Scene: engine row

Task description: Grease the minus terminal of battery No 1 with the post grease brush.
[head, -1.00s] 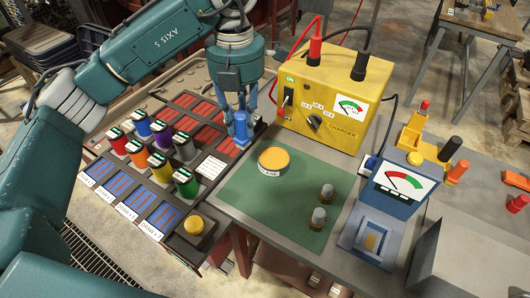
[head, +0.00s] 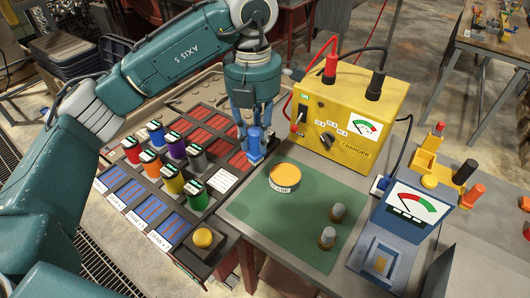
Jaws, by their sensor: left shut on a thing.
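That piece is at the far right end of the slotted panel, beside the green mat's back left corner. Its lower end is partly hidden, so I cannot tell whether it touches the panel. A yellow-lidded tin (head: 285,175), whose label seems to read grease, stands on the green mat (head: 270,215). Two small grey-capped pieces (head: 332,224) stand on the mat's right side. I cannot make out a battery terminal or clearly identify the brush. My right gripper is out of view.
A yellow charger (head: 352,115) with red and black leads stands behind the mat. A blue meter (head: 400,215) stands at right. Several coloured pieces (head: 172,167) stand upright in the panel (head: 130,205). A yellow button (head: 203,237) is at its front corner.

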